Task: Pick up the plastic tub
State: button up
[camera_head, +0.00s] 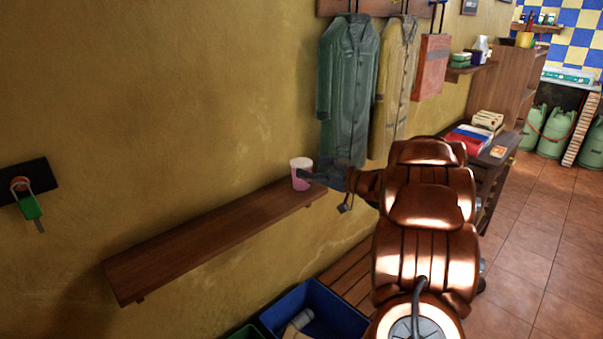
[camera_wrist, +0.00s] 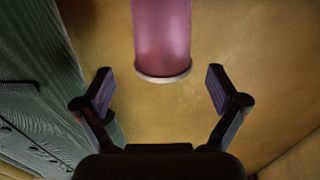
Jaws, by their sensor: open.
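The plastic tub (camera_head: 301,174) is a small pink cup shape with a pale rim. It stands upright at the right end of the brown wall shelf in the head view. In the wrist view the pink tub (camera_wrist: 162,35) is at the top centre, with its pale rim facing down the picture toward my gripper. My gripper (camera_wrist: 160,90) is open, with its two fingers apart to the left and right of the rim's line. Nothing is between the fingertips. In the head view my gripper (camera_head: 312,177) is beside the tub on its right; I cannot tell whether they touch.
The wooden shelf (camera_head: 190,248) is otherwise bare. A green coat (camera_head: 347,85) and a tan coat (camera_head: 395,85) hang on the wall behind my gripper. A blue crate (camera_head: 325,300) stands on the floor below. A cabinet (camera_head: 488,165) holding books is at right.

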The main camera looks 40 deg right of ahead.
aim_at(302, 162)
jog(key=shift+p+x, duration=0.3)
jog(key=shift+x, duration=1.35)
jog(key=shift+a, duration=0.15)
jog(key=c, duration=0.9)
jog(key=shift+r, duration=0.1)
